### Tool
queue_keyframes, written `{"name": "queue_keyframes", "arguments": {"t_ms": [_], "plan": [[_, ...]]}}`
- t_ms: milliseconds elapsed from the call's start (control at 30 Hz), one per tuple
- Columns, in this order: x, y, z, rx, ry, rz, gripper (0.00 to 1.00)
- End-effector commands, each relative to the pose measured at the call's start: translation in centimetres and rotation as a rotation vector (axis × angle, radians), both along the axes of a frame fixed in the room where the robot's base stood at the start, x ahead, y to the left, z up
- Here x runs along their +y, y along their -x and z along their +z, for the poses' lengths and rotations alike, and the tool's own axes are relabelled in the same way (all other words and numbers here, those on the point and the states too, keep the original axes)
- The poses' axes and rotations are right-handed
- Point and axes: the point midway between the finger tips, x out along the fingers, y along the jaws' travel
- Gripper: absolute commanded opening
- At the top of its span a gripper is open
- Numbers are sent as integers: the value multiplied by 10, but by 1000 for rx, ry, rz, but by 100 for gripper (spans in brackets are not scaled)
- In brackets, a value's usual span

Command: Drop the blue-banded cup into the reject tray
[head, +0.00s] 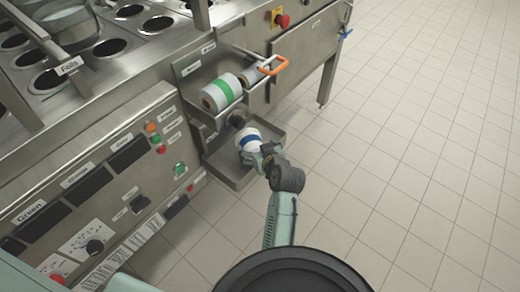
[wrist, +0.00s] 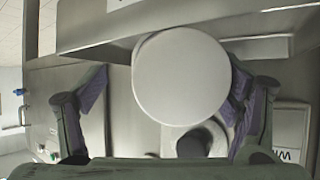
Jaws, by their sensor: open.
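The blue-banded cup (head: 249,140), a white round body with a blue band, is at the lower metal tray (head: 226,170) on the machine's side. I cannot tell whether it rests on the tray or is just above it. My gripper (head: 263,152) is at the cup's right side in the head view. In the wrist view the cup's pale round end (wrist: 181,85) lies between the spread fingers of my gripper (wrist: 165,105), close to the right finger and well apart from the left one. Which tray is the reject tray is not readable.
A dark-centred round part (wrist: 195,142) shows beside the cup's end in the wrist view. The tiled floor (head: 420,150) at right is clear.

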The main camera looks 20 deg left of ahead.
Motion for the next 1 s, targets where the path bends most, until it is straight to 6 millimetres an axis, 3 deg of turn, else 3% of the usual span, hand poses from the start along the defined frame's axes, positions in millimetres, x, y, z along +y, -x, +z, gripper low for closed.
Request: {"name": "queue_keyframes", "arguments": {"t_ms": [100, 167, 600, 1000], "plan": [[0, 0, 16, -1, 0, 1, 84], [-7, 8, 15, -2, -1, -2, 84], [-57, 67, 62, -2, 0, -2, 84], [-66, 79, 72, 0, 0, 0, 84]]}}
